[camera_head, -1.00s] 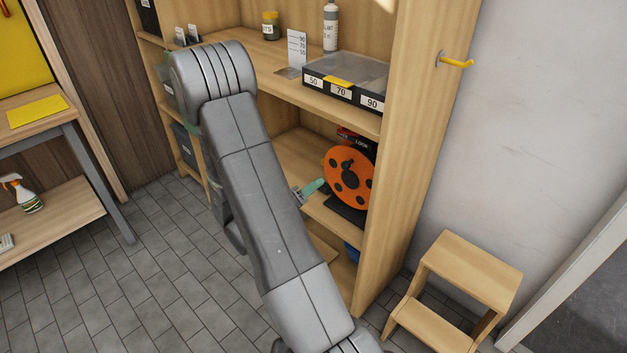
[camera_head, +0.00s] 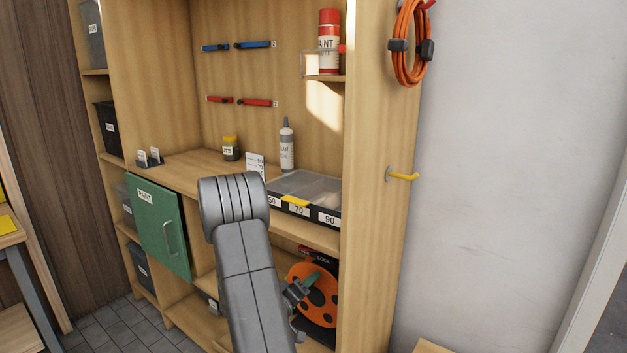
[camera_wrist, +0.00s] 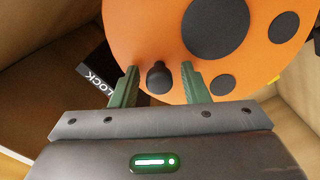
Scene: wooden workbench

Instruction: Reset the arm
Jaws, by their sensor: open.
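My arm (camera_head: 250,275) rises from the bottom of the head view, with its elbow in front of the shelf unit. My gripper (camera_wrist: 160,85) shows in the wrist view with its two green fingers apart. The black knob (camera_wrist: 159,77) of an orange reel stands between the fingers, and I cannot tell whether they touch it. The orange reel (camera_wrist: 130,25) fills the top of the wrist view. In the head view the gripper (camera_head: 300,290) is small and partly hidden in front of the orange reel (camera_head: 318,308) in the lower compartment.
A black tray (camera_head: 330,219) with a clear lid sits on the worktop above the reel. A green door (camera_head: 160,228) hangs at the left. The shelf unit's right side panel (camera_head: 372,200) stands close to the reel. A yellow hook (camera_head: 403,176) sticks out.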

